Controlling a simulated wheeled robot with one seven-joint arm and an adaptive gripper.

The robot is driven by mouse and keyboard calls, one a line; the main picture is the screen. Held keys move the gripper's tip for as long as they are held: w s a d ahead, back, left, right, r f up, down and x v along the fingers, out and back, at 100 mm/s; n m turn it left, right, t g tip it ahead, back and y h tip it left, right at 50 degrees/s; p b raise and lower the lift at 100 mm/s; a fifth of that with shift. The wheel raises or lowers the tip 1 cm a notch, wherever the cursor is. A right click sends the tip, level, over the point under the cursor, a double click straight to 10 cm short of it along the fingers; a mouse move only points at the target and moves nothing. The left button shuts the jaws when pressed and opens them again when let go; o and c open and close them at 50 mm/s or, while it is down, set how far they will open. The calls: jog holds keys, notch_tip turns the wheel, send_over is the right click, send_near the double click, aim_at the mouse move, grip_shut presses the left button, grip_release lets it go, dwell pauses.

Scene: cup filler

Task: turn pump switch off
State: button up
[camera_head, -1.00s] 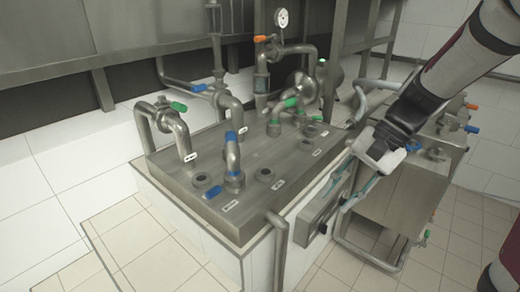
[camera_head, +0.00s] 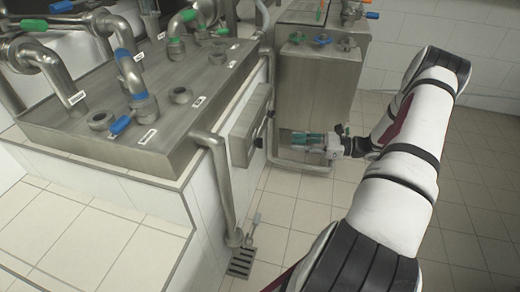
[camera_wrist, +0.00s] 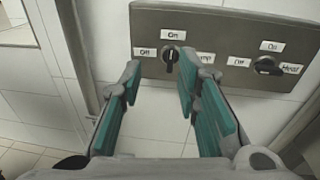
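The control panel (camera_wrist: 225,22) is a grey metal plate on a white tiled wall. Its left knob, the pump switch (camera_wrist: 170,58), is black with labels "Off" to its left, "On" above and a partly hidden label to its right that seems to read "Pump". Its grip stands roughly upright, toward "On". My gripper (camera_wrist: 160,72) is open and empty, its teal-padded fingers below and to either side of this knob in the wrist view. I see no contact. In the head view the gripper (camera_head: 297,139) is right of the panel (camera_head: 250,126).
A second black knob (camera_wrist: 267,66), with "Off", "On" and "Heat" labels, is on the panel's right. A steel pipe (camera_head: 222,185) runs down the near corner of the counter. A steel cabinet (camera_head: 315,85) stands behind my gripper. Floor (camera_head: 295,215) below is mostly clear.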

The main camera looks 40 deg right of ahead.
aim_at(260, 143)
jog(key=w+a+f+m+t+b, duration=0.1)
jog(key=w+a+f+b, duration=0.2)
jog(key=w+a, duration=0.4)
jog(key=w, duration=0.3)
jog(key=shift+m+h, duration=0.3)
jog(key=shift+h, duration=0.1)
jog(key=shift+w, duration=0.1)
jog(key=shift+c, duration=0.2)
grip_shut()
